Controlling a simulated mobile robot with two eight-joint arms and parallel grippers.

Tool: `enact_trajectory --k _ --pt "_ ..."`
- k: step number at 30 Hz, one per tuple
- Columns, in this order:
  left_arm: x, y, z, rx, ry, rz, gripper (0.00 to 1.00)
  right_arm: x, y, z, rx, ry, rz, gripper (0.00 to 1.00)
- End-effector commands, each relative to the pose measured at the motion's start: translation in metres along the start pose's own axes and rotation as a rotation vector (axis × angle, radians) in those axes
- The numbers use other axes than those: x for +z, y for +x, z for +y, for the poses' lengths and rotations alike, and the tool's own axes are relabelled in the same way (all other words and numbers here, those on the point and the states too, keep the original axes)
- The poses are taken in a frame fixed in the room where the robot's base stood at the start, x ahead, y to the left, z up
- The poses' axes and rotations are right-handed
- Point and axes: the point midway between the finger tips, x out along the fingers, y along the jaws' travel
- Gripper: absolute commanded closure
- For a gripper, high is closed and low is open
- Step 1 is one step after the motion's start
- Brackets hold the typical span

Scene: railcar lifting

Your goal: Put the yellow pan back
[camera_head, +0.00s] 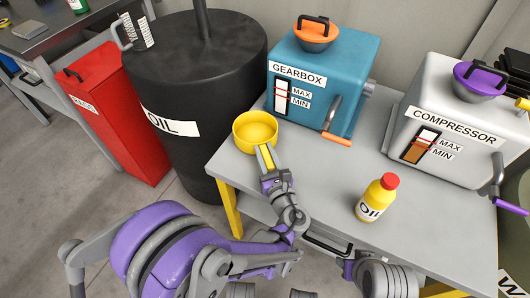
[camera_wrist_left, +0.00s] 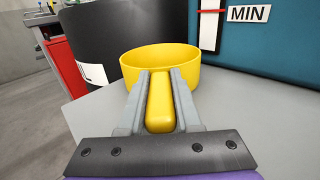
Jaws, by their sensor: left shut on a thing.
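The yellow pan (camera_head: 254,132) is at the left end of the grey table, in front of the gearbox. My left gripper (camera_head: 269,170) is shut on the pan's handle. In the left wrist view the pan (camera_wrist_left: 160,60) is upright, with its handle between the two fingers of the gripper (camera_wrist_left: 158,100). I cannot tell whether the pan's bottom touches the table. No fingers of my right gripper show in either view.
The grey table (camera_head: 310,185) holds the teal gearbox (camera_head: 340,75), the white compressor (camera_head: 420,95) and a yellow oil bottle (camera_head: 374,203) with a red cap. A black oil drum (camera_head: 190,90) and a red container (camera_head: 115,125) stand left. The table's middle is clear.

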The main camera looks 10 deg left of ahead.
Motion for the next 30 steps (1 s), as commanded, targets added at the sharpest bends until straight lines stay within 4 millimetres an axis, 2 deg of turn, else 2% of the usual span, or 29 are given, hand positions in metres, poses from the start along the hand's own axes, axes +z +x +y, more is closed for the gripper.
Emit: enact_trajectory --k 9,10,15,26,30 --pt "-0.003 0.0 0.0 0.0 0.0 -0.001 1.0 0.001 0.003 0.0 0.0 0.0 -0.001 0.55" --pt "-0.003 0.0 0.0 0.0 0.0 0.0 0.66 0.001 0.003 0.0 0.0 0.0 -0.001 0.55" --pt "-0.002 0.0 0.0 0.0 0.0 -0.001 0.38 0.001 0.002 0.0 0.0 0.0 -0.001 0.55" --pt "0.004 0.0 0.0 0.0 0.0 -0.001 0.38 -0.001 -0.003 0.0 0.0 0.0 0.001 0.55" --pt "0.003 -0.021 -0.001 -0.004 -0.002 -0.001 0.38 -0.001 -0.003 0.0 0.0 0.0 0.001 0.55"
